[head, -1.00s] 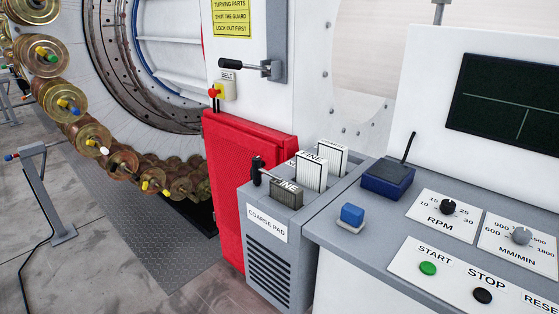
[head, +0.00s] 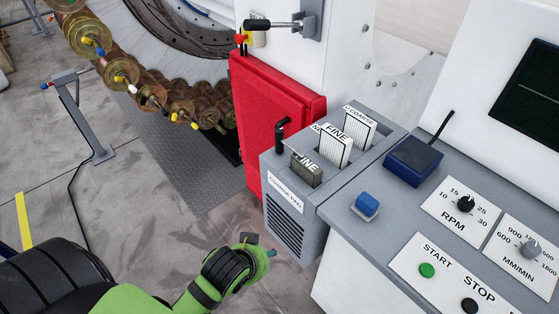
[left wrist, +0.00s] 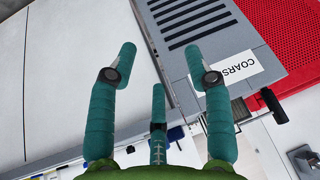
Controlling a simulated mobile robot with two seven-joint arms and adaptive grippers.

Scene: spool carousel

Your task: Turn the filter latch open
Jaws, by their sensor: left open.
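The filter latch (head: 281,131) is a black upright handle at the near left corner of the grey filter box (head: 290,230), beside the red guard. In the left wrist view a black handle that looks like this latch (left wrist: 273,105) shows past the coarse pad label. My left gripper (head: 270,253) is low in front of the box, below and apart from the latch. In the left wrist view its teal fingers (left wrist: 160,62) are spread and empty, with the box's vented face beyond them. My right gripper is not in view.
Several filter pads, including a dark one (head: 306,170) and a white one (head: 334,146), stand in the box top. The red guard (head: 275,110) is behind left. A control desk (head: 400,215) with a blue button (head: 367,204) stands right. Floor left is partly clear.

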